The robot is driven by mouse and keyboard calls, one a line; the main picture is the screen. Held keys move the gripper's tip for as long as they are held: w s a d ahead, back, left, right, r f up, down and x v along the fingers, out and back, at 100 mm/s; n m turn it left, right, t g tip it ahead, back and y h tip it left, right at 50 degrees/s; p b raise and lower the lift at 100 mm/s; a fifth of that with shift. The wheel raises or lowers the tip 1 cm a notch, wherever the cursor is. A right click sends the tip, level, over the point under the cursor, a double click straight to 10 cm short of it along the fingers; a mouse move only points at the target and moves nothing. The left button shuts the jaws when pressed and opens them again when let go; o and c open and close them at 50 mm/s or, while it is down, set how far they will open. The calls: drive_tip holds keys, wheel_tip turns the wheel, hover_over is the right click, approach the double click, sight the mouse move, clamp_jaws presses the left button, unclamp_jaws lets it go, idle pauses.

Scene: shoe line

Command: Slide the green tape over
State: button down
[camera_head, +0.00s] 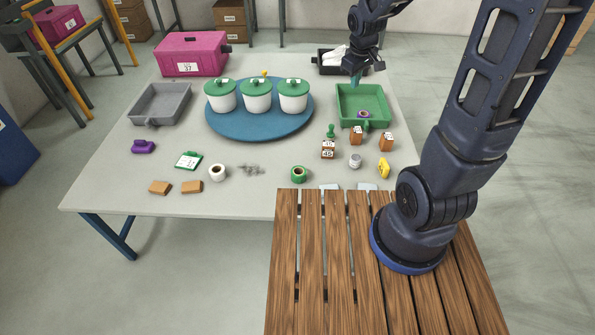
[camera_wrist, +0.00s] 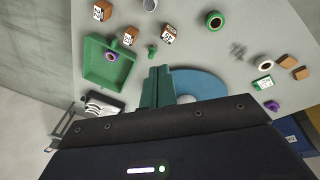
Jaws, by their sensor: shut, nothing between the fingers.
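The green tape (camera_head: 298,174) is a roll lying flat near the front edge of the table, right of the white tape roll (camera_head: 217,173). It also shows at the top of the wrist view (camera_wrist: 214,20). My gripper (camera_head: 355,79) is shut and empty, pointing down near the back left of the green tray (camera_head: 385,91), well behind the green tape. Its green fingers (camera_wrist: 158,84) are together in the wrist view, apart from the tape.
A green stamp-like piece (camera_head: 331,131), small numbered boxes (camera_head: 328,150) and a grey roll (camera_head: 355,160) stand right of the tape. A blue round board (camera_head: 260,128) bears three lidded pots behind it. Dark scraps (camera_head: 251,169) lie left. My arm's base stands on slatted wood (camera_head: 312,270).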

drive_tip(key=w+a+f+n+g, duration=0.1)
drive_tip(key=a+f+n, duration=0.2)
drive_tip(key=a+f, duration=0.35)
drive_tip(key=w+a+f+n, duration=0.2)
drive_tip(key=a+f, duration=0.2)
drive_tip(key=f, duration=0.5)
drive_tip(key=n+g, duration=0.2)
drive_tip(key=n, duration=0.2)
hover_over(297, 170)
drive_tip(key=s, duration=0.2)
wheel_tip(297, 170, down, 17)
drive_tip(key=shift+w+d+f, duration=0.1)
drive_tip(key=shift+w+f, duration=0.05)
drive_tip(key=shift+f, duration=4.45)
drive_tip(key=a, duration=2)
drive_tip(key=shift+a, duration=0.2)
